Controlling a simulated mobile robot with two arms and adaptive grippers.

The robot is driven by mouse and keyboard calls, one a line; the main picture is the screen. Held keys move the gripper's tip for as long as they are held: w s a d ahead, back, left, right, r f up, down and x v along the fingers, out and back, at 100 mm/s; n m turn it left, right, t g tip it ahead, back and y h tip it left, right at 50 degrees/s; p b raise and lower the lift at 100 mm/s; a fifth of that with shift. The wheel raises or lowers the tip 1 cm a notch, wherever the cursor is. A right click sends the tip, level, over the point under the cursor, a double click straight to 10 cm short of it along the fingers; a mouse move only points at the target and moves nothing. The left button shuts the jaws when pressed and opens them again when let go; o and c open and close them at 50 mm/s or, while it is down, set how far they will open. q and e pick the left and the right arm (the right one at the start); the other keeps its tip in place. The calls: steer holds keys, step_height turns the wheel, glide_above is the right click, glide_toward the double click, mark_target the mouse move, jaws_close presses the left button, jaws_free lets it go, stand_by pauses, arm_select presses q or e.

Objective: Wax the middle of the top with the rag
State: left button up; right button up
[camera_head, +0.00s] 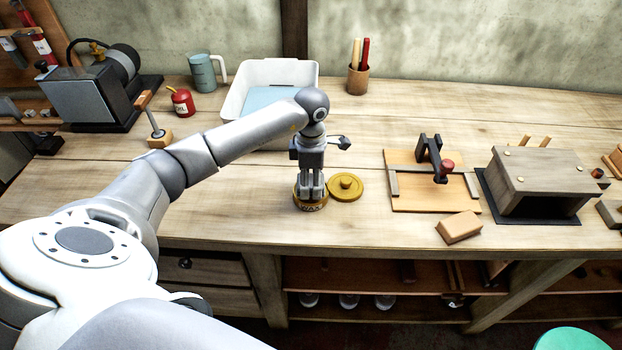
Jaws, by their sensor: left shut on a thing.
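My left gripper (312,188) points straight down over the open round wax tin (311,206), near the front of the bench. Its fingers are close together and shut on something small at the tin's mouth. This looks to be the rag, but the fingers and the tin's rim hide it; no rag shows elsewhere. The yellow tin lid (345,187) lies flat just right of the tin. The wooden bench top (250,215) runs across the view. A small wooden box-shaped piece (545,168) with a flat top stands at the right on a dark mat. My right gripper is not in view.
A white tray (268,72) with a blue bottom stands behind my arm. A wooden board with a dark clamp (430,160) and a wood block (459,227) lie right of the lid. A pencil cup (358,80) stands at the back. A blue-grey mug (202,73) stands back left.

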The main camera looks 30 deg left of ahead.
mark_target(311, 180)
arm_select(q)
steer(key=shift+s+f+b, duration=0.1)
steer(key=shift+f+b, duration=0.5)
steer(key=shift+b, duration=0.05)
stand_by(2.0)
steer(key=shift+r, duration=0.1)
steer(key=shift+r+p, duration=0.6)
steer(key=shift+r, duration=0.35)
steer(key=shift+r+p, duration=1.35)
steer(key=shift+r, duration=1.2)
steer(key=shift+d+m+b, duration=0.35)
steer(key=shift+d+m, duration=0.2)
steer(key=shift+m, duration=0.15)
steer(key=s+d+m+b, duration=0.7)
steer(key=s+d+m, duration=0.5)
steer(key=m, duration=1.1)
steer(key=s, duration=0.2)
steer(key=shift+s+d+r, duration=0.15)
steer(key=shift+s+r, duration=0.1)
steer(key=shift+s, duration=0.1)
